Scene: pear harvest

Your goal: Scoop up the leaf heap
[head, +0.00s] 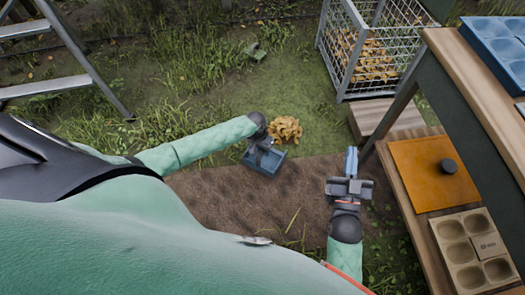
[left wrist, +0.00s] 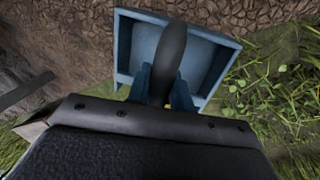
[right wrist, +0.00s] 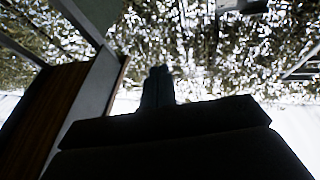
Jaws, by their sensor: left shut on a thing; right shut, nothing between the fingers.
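The leaf heap (head: 285,129), a small pile of yellow-brown leaves, lies on the grass just beyond the dirt strip. My left gripper (head: 266,146) is shut on the black handle (left wrist: 172,60) of a blue scoop (head: 264,163). The scoop's blue pan also shows in the left wrist view (left wrist: 130,45). In the head view the scoop is low beside the heap, on its lower left side; whether it touches the ground I cannot tell. My right gripper (head: 351,160) is shut and empty above the right end of the dirt strip; its closed fingers show in the right wrist view (right wrist: 158,85).
A wire bin (head: 370,50) with leaves stands at the back right, a wooden step (head: 385,117) before it. A wooden bench (head: 460,80) with an orange board (head: 432,172) and a moulded tray (head: 474,250) fills the right side. A ladder (head: 75,55) stands at the left.

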